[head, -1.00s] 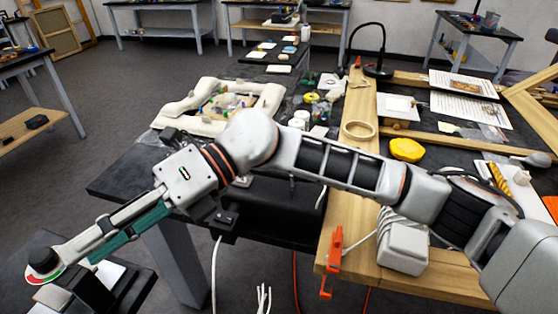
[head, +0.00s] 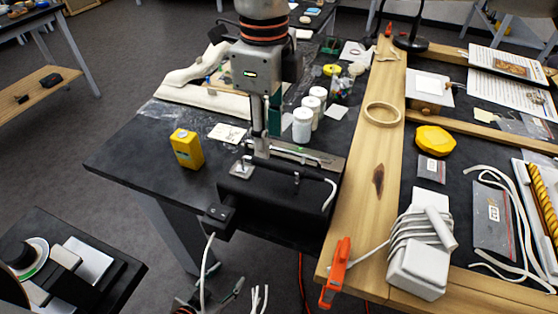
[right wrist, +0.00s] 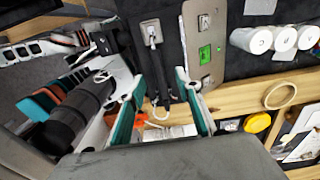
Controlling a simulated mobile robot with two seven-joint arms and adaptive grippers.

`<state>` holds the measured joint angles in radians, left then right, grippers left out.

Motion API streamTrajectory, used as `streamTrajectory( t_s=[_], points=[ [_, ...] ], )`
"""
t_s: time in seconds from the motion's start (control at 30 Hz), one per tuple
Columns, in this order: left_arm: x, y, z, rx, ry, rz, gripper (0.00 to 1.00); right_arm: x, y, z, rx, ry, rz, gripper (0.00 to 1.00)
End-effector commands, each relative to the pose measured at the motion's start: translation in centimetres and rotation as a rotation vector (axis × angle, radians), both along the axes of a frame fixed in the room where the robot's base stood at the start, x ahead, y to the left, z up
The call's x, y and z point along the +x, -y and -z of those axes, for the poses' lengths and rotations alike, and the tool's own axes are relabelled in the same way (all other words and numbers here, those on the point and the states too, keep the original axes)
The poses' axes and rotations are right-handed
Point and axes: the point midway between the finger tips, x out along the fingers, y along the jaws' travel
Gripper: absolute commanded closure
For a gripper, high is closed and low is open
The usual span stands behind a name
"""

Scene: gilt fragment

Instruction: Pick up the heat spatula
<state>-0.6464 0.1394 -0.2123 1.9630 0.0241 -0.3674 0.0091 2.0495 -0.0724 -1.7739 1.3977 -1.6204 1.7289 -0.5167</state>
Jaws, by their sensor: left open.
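The heat spatula has a small square metal plate (head: 240,170), a dark handle (head: 295,180) and a white cord. It lies on the black unit on the table's near edge. In the right wrist view the spatula (right wrist: 152,35) runs from its plate at the top down towards the gap between my fingers. My right gripper (head: 262,152) points down just above it. In the right wrist view my right gripper (right wrist: 164,78) is open with teal pads apart; contact with the spatula cannot be told. My left gripper (head: 212,297) is low, partly cut off, away from the spatula.
A metal panel (right wrist: 205,45) with a green-lit switch stands beside the spatula. White bottles (head: 303,122) and a yellow box (head: 187,149) stand close by. A wooden frame (head: 365,170) with an orange clamp (head: 335,272) lies to the right.

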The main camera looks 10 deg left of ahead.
Motion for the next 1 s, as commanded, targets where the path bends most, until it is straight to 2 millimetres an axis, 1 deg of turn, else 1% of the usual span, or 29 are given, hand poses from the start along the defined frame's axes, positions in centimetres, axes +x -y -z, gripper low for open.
streamTrajectory(
  t_s=[0.03, 0.1, 0.27, 0.5, 0.57, 0.63, 0.8, 0.83, 0.93, 0.97, 1.0],
  points=[
    [-0.1, 0.0, 0.1, 0.000, -0.002, 0.001, 0.53, -0.1, 0.0, 0.8, 0.000, -0.003, -0.002, 0.66],
    [-0.2, 0.0, 0.3, 0.000, -0.004, 0.000, 0.53, -0.1, 0.0, 1.5, 0.000, -0.004, -0.001, 0.66],
    [-0.3, 0.0, 0.4, 0.001, -0.008, 0.000, 0.53, -0.1, -0.1, 2.5, 0.002, -0.004, -0.001, 0.66],
    [-0.3, 0.0, 0.3, 0.001, -0.007, 0.001, 0.53, -0.3, -0.2, 5.9, 0.002, -0.007, -0.001, 0.66],
    [-0.3, 0.0, 0.3, 0.001, -0.007, 0.001, 0.53, -0.3, -0.2, 6.5, 0.002, -0.007, -0.001, 0.66],
    [-0.3, 0.0, 0.3, 0.001, -0.007, 0.001, 0.53, -0.3, -0.2, 6.9, 0.004, -0.004, -0.002, 0.66],
    [-0.3, 0.0, 0.3, 0.001, -0.006, 0.000, 0.53, -0.3, -0.2, 6.9, 0.004, -0.003, -0.001, 0.66],
    [-0.3, 0.0, 0.2, 0.001, -0.006, 0.000, 0.53, -0.3, -0.2, 6.9, 0.004, -0.003, -0.001, 0.69],
    [-0.2, 0.0, 0.2, 0.001, -0.005, 0.000, 0.53, -0.3, -0.2, 6.9, 0.004, -0.003, -0.001, 0.95],
    [-0.2, 0.0, 0.2, 0.001, -0.004, 0.000, 0.53, -0.3, -0.2, 6.9, 0.004, -0.003, -0.001, 1.00],
    [-0.2, 0.0, 0.1, 0.001, -0.004, 0.000, 0.53, -0.3, -0.2, 6.9, 0.004, -0.004, -0.001, 1.00]
  ],
)
